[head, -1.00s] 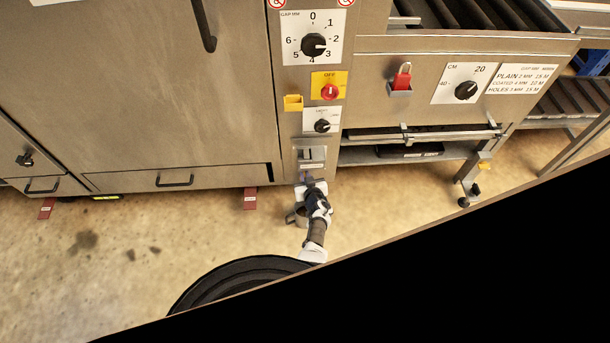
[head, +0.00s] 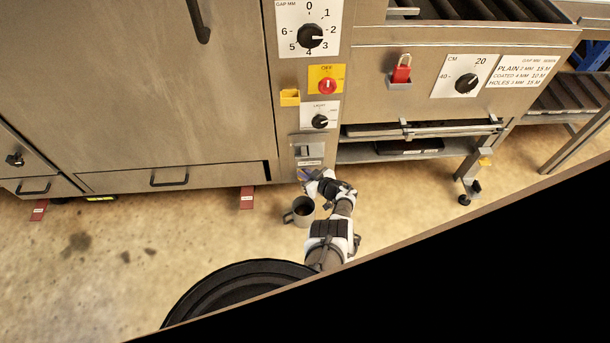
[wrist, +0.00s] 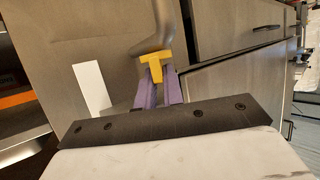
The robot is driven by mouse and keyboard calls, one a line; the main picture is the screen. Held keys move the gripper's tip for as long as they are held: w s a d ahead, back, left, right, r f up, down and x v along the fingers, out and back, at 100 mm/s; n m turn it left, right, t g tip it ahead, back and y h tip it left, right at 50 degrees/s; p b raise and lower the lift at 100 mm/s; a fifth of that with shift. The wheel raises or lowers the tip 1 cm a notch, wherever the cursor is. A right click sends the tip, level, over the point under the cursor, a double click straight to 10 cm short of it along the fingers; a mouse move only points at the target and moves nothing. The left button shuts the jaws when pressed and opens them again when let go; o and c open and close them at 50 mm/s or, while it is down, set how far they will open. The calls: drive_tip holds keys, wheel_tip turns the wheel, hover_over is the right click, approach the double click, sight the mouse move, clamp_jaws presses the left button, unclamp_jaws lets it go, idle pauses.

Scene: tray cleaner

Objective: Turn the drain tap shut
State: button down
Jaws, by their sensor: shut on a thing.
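The yellow drain tap handle (wrist: 152,57) shows in the wrist view, T-shaped, on a grey curved pipe (wrist: 165,28). My gripper (wrist: 157,74) has its two purple fingers on the handle's stem, shut on it. In the head view my gripper (head: 305,175) is at the foot of the narrow control column, just below a small label. My wrist hides the tap there. A grey jug (head: 292,216) stands on the floor just below my gripper, its handle to the left.
The control column carries a gap dial (head: 310,36), a red switch on yellow (head: 327,86) and a smaller knob (head: 320,121). A drawer (head: 120,180) lies to the left. A black round bin (head: 235,285) stands at the front.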

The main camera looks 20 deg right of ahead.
drive_tip(key=c, duration=1.5)
unclamp_jaws()
drive_tip(key=p+v, duration=0.9)
drive_tip(key=v, duration=0.4)
drive_tip(key=shift+s+d+r, duration=0.1)
drive_tip(key=shift+s, duration=0.3)
